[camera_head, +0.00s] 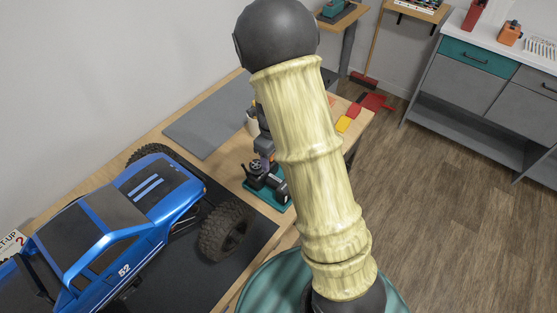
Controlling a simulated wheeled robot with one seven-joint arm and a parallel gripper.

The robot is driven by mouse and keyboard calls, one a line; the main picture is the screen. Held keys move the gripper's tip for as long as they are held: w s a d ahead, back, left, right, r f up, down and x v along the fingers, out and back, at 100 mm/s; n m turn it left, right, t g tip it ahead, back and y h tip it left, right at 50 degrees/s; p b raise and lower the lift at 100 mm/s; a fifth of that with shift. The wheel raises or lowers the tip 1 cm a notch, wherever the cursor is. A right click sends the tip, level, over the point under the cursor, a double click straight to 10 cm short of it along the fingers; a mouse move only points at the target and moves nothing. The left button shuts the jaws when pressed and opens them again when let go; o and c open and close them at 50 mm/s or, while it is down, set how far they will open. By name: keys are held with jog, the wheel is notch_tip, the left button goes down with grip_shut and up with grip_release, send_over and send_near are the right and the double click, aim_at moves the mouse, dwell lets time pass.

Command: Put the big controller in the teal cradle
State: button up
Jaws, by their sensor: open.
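A dark controller (268,182) with a small wheel on its side is on the table right of the blue truck. It stands at the teal cradle (283,207), whose teal edge shows below it. I cannot tell whether it is fully seated. My gripper (264,157) is just above the controller, pointing down, and partly hidden behind my pale yellow arm. Its jaws are open. The fingertips are too small to tell whether they touch the controller.
A blue truck (125,215) with large black tyres fills the left on a dark mat (262,232). A grey mat (208,122) lies behind, largely clear. Red and yellow items (344,124) lie near the table's right end. A drawer cabinet (470,85) stands across the wooden floor.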

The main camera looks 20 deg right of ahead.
jog(key=s+r+n+t, duration=0.1)
jog(key=s+r+n, duration=0.4)
jog(key=n, duration=0.9)
jog(key=s+r+n+t, duration=0.1)
jog(key=s+r+n, duration=0.4)
jog(key=s+n, duration=0.4)
jog(key=n, duration=0.5)
jog(key=shift+r+t, duration=0.3)
